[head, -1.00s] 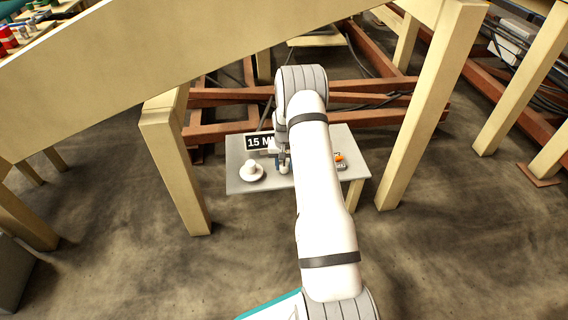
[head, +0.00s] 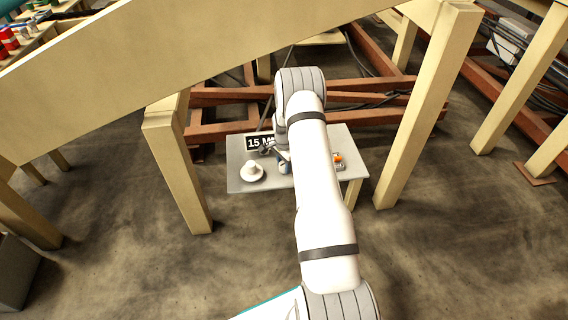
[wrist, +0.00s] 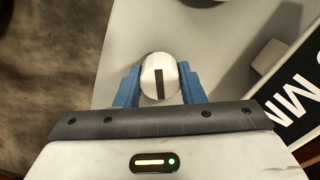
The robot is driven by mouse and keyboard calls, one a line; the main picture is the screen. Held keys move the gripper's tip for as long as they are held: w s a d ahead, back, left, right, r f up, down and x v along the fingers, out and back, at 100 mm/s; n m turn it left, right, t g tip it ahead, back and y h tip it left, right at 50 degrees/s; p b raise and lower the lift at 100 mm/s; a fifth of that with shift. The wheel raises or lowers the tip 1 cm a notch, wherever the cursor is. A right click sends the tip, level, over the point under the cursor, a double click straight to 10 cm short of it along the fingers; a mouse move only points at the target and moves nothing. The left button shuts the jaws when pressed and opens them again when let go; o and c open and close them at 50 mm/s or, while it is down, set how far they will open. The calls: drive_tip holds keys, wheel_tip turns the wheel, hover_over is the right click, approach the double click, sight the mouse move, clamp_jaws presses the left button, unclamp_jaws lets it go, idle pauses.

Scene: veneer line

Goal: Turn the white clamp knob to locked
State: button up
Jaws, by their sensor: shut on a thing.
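The white clamp knob (wrist: 152,77) shows in the wrist view as a round white cap with a dark stripe. The stripe runs nearly up and down in that picture. My gripper (wrist: 158,84) is shut on it, with one blue finger on each side. In the head view my gripper (head: 283,162) is at the small grey table (head: 240,183), and my arm hides part of it. The knob is too small there to read its stripe. No locked or unlocked marking can be made out.
A black sign reading "15 M..." (head: 255,142) stands behind the gripper, close to it. A white rounded thing on a disc (head: 252,171) is left on the table. An orange-topped item (head: 338,157) is to the right. Wooden posts (head: 178,170) flank the table.

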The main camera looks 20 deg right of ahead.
sight(284, 164)
drive_tip(key=m, duration=0.5)
drive_tip(key=shift+m+p, duration=0.3)
idle(0.4)
drive_tip(key=o, duration=1)
wheel_tip(284, 164, up, 8)
drive_tip(key=p, duration=0.3)
drive_tip(key=shift+f, duration=0.1)
